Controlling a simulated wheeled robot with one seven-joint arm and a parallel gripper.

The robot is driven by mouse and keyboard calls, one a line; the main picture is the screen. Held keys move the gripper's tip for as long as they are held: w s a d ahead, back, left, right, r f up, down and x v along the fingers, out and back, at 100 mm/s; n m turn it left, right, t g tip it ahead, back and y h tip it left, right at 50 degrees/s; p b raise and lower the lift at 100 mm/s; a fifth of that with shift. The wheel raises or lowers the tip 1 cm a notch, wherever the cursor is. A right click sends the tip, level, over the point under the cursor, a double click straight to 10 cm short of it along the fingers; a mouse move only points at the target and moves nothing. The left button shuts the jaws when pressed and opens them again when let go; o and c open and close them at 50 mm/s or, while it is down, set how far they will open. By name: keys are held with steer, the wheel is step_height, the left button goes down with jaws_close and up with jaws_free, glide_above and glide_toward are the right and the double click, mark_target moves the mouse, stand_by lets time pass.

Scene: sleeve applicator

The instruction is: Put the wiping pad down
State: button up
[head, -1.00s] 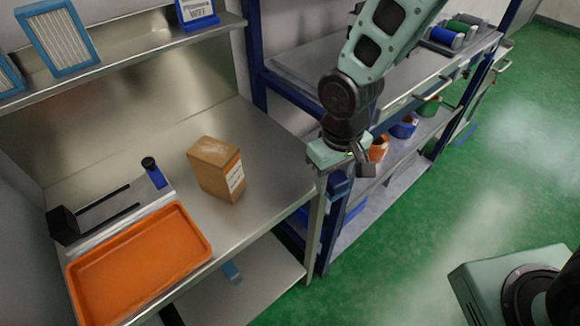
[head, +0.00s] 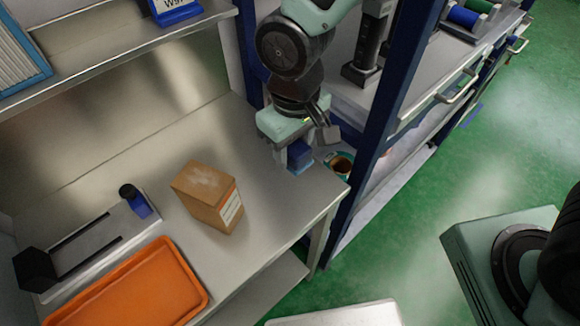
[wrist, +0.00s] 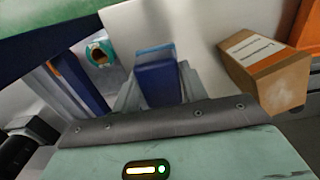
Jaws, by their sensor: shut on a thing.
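The wiping pad (head: 299,155) is a dark blue block with a lighter blue layer at its lower end. It is also in the wrist view (wrist: 158,82). My gripper (head: 297,146) is shut on its upper part and points down. The pad is over the back right part of the steel bench (head: 262,182), close to its surface. I cannot tell whether it touches. The gripper hides the pad's top, and the fingers are partly hidden.
A cardboard box (head: 208,196) stands left of the pad, with bare bench between them. An orange tray (head: 130,290) and a sleeve-applicator stand (head: 85,250) are farther left. A dark blue post (head: 392,105) and a round container (head: 341,165) are at the right.

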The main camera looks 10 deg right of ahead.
mark_target(293, 188)
step_height(293, 188, down, 10)
steer(key=shift+r+p, duration=0.15)
steer(key=shift+p, duration=0.45)
steer(key=o, duration=1)
steer(key=shift+o, duration=0.2)
step_height(293, 188, up, 11)
steer(key=shift+r+b, duration=0.1)
steer(key=shift+b, duration=0.35)
steer(key=shift+r, duration=0.5)
steer(key=s+d+r+n, duration=0.1)
steer(key=s+d+r, duration=0.6)
steer(key=s, duration=0.4)
steer(key=shift+d+y, duration=0.3)
steer(key=shift+d, duration=0.25)
